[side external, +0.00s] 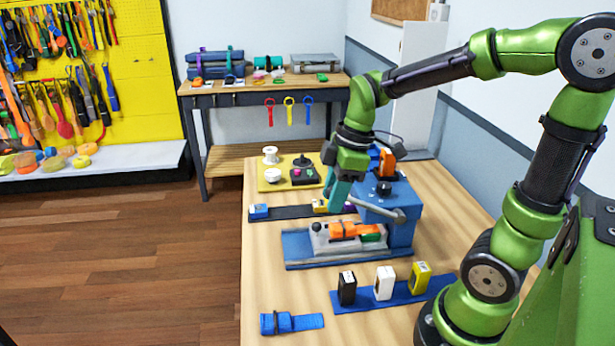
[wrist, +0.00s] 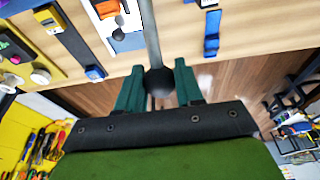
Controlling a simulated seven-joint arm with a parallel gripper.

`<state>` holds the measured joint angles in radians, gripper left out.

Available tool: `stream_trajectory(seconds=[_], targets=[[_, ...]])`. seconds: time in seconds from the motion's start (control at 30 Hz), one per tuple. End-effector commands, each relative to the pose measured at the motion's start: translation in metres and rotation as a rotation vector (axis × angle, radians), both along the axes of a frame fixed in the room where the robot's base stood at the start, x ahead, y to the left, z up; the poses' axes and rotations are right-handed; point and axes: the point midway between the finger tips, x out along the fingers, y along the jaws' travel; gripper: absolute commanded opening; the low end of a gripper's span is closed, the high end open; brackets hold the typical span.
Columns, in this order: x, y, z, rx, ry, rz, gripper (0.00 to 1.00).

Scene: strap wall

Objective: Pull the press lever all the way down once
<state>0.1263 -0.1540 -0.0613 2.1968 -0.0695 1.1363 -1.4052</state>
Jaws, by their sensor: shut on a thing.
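The blue press (side external: 402,225) stands on the wooden table, with a blue base (side external: 300,255) and a grey bed holding an orange and green piece (side external: 352,231). Its grey lever (side external: 378,212) reaches out from the press body towards my gripper (side external: 338,195) and looks close to level, rising slightly towards the gripper. In the wrist view, the lever rod (wrist: 151,38) ends in a dark ball knob (wrist: 160,81). My gripper (wrist: 158,70) is shut on this knob, with a teal finger on each side. The knob is hidden by the fingers in the side view.
A blue strip (side external: 350,304) with black, white and yellow blocks lies in front of the press. A blue strap (side external: 290,323) lies at the near left. A yellow board (side external: 268,184) with spools and a dark strip (side external: 290,212) lie behind left.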

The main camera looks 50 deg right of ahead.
Motion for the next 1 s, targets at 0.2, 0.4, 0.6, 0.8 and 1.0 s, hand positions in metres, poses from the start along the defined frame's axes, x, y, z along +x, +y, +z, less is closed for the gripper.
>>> stream_trajectory(seconds=[0.2, 0.4, 0.6, 0.8, 1.0], targets=[[0.004, 0.005, -0.016, 0.000, 0.003, 0.002, 0.19], [0.008, 0.008, -0.026, 0.000, 0.001, 0.000, 0.19], [0.008, 0.008, -0.027, 0.000, 0.000, 0.000, 0.19], [0.009, 0.009, -0.027, 0.000, 0.000, 0.001, 0.19], [0.010, 0.010, -0.039, 0.000, 0.001, 0.001, 0.19]])
